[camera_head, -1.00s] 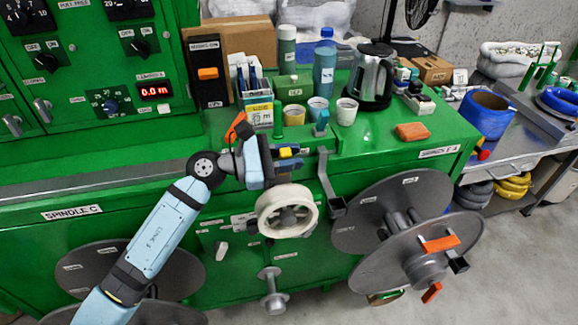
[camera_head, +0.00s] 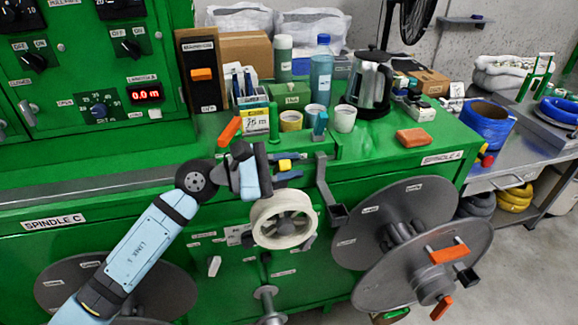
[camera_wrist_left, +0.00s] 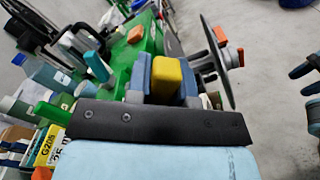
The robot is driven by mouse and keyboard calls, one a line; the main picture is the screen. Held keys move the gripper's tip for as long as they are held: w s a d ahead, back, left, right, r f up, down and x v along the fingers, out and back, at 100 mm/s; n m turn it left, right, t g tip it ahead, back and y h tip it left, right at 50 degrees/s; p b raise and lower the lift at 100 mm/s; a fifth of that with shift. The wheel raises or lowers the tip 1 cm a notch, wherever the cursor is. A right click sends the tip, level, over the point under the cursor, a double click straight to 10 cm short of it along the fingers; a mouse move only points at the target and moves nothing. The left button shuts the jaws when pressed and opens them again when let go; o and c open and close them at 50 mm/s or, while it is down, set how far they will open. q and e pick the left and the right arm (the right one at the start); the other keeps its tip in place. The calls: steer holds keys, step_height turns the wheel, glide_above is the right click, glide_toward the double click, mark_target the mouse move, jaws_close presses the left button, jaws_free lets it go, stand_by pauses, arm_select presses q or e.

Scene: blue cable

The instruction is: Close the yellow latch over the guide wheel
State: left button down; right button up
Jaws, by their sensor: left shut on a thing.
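The cream guide wheel (camera_head: 284,219) is mounted upright on the front of the green machine. The small yellow latch (camera_head: 285,165) shows above the wheel, near the counter's front edge. My left gripper (camera_head: 288,168) comes in from the left and is shut on the yellow latch. In the left wrist view the yellow piece (camera_wrist_left: 167,76) sits between the two blue fingers. The gripper body hides part of the latch's mount, so its exact angle is hard to tell. My right gripper is absent from the head view; dark and bluish shapes at the wrist view's right edge may be part of it.
A grey bracket (camera_head: 327,190) hangs right of the latch. A large grey spool (camera_head: 395,230) with orange handles stands to its right. Bottles, cups (camera_head: 344,118), a kettle (camera_head: 371,84) and an orange sponge-like block (camera_head: 415,137) stand on the counter behind.

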arm_select(q)
steer(key=c, duration=1)
jaws_free()
steer(key=b+v, duration=0.2)
steer(key=v, duration=1.2)
